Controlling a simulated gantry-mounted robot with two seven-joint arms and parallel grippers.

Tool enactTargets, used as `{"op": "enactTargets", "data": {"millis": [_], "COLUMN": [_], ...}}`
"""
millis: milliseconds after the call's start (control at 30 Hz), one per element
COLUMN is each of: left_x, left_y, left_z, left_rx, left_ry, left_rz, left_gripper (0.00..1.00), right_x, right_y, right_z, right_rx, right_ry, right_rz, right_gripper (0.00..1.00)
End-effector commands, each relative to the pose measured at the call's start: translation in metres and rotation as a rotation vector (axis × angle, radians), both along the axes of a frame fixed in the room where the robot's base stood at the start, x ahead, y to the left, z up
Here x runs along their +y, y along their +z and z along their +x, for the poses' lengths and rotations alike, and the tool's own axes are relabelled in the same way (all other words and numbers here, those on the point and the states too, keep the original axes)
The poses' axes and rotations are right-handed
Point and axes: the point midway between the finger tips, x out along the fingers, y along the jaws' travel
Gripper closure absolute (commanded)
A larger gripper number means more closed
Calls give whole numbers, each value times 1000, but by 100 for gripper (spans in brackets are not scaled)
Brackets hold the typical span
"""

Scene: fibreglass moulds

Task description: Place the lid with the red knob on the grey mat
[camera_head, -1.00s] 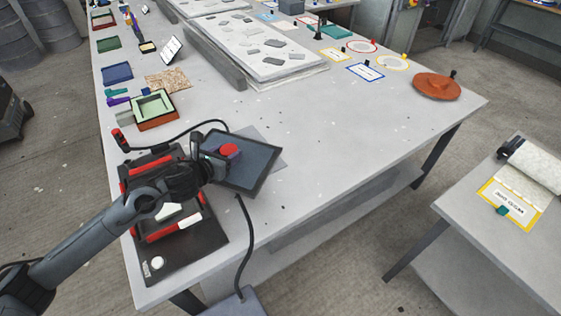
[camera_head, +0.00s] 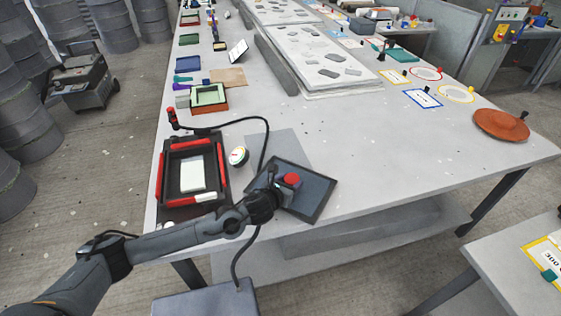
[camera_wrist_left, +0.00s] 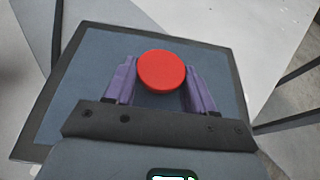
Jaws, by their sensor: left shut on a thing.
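The lid, a dark blue-grey square panel with a darker rim (camera_head: 318,190), carries a round red knob (camera_head: 291,179) in its middle. My left gripper (camera_head: 284,184) is shut on the knob. In the left wrist view, its two purple fingers stand either side of the red knob (camera_wrist_left: 161,71), with the lid (camera_wrist_left: 90,60) spread out below. The grey mat (camera_head: 272,143) lies flat on the table, its near part hidden behind the lid. The lid is over the table's near edge region; I cannot tell its height. My right gripper is not in view.
A black box with red bars (camera_head: 163,176) stands left of the mat. A round white gauge (camera_head: 238,156) sits between them. A green tray (camera_head: 209,95) stands behind. The table's middle (camera_head: 370,130) is clear.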

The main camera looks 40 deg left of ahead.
Motion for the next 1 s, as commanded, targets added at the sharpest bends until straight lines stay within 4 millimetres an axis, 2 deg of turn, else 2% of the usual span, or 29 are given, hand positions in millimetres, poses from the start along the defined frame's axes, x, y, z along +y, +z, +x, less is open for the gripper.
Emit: {"op": "enactTargets", "data": {"millis": [100, 300, 633, 867, 1000], "left_x": [24, 50, 67, 93, 94], "left_y": [2, 2, 2, 1, -12], "left_z": [18, 39, 51, 70, 70], "left_rx": [-4, -5, -4, -4, -2], "left_ry": [4, 1, 0, 2, -1], "left_rz": [0, -2, 1, -2, -2], "left_gripper": [94, 94, 94, 94, 94], "right_x": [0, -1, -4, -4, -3], "right_y": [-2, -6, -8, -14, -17], "right_z": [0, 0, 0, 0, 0], "right_rx": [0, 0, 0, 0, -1], "right_ry": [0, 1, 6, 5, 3], "right_rz": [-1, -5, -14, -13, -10], "right_gripper": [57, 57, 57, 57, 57]}}
